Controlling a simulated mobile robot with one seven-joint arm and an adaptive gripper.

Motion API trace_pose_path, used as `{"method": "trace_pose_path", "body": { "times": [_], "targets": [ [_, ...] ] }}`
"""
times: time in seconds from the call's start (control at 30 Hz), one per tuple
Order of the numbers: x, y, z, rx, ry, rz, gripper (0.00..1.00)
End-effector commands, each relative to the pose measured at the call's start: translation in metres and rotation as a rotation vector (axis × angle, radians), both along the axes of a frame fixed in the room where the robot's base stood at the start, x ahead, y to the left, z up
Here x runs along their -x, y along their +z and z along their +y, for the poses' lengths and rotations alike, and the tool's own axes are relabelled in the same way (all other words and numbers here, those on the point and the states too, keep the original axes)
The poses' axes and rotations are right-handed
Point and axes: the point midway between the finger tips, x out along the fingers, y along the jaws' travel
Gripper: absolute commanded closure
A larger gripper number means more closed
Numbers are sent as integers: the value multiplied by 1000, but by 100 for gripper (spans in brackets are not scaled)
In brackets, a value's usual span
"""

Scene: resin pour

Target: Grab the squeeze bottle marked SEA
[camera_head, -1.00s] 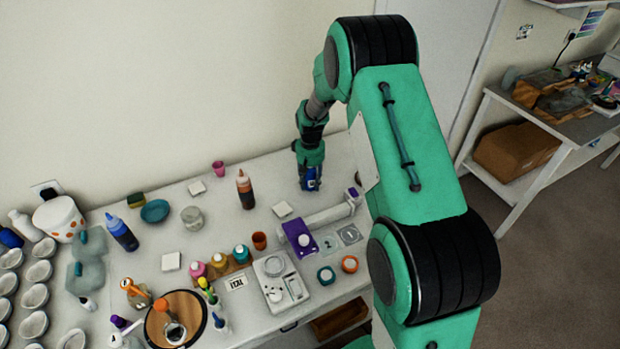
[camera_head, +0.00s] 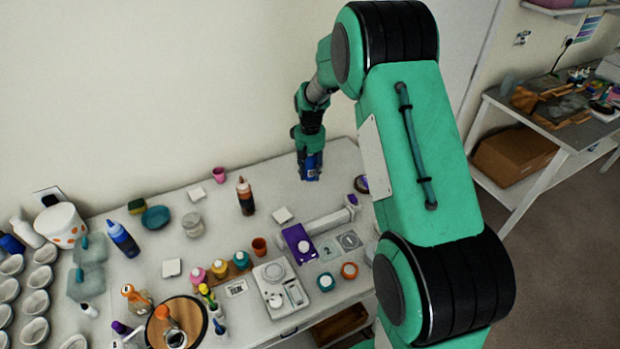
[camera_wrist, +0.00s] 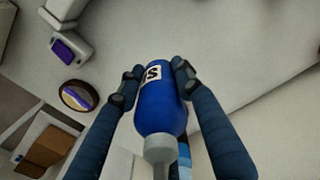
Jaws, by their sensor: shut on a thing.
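My gripper (camera_wrist: 154,84) is shut on a blue squeeze bottle (camera_wrist: 160,112) with a pale grey nozzle, one finger on each side of it. A white label on the bottle shows an "S"; the rest of the lettering is hidden from this angle. In the head view my gripper (camera_head: 311,168) is at the back right of the white table, and only a little blue of the bottle shows there. The bottle appears to be just above the tabletop, though the gap is hard to judge.
Another blue bottle (camera_head: 122,238) and a brown bottle (camera_head: 245,196) stand to the left. A purple device (camera_head: 299,243) and a white scale (camera_head: 282,287) are nearer the front. The tabletop around my gripper is mostly clear; a wall is behind.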

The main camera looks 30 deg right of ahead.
Motion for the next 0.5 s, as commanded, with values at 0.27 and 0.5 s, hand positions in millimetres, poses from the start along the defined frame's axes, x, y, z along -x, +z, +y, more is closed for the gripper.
{"method": "trace_pose_path", "body": {
  "times": [0.27,0.5],
  "targets": [
    [0,13,0,0,0,-2,94],
    [0,12,0,0,0,-1,94]
  ]
}}
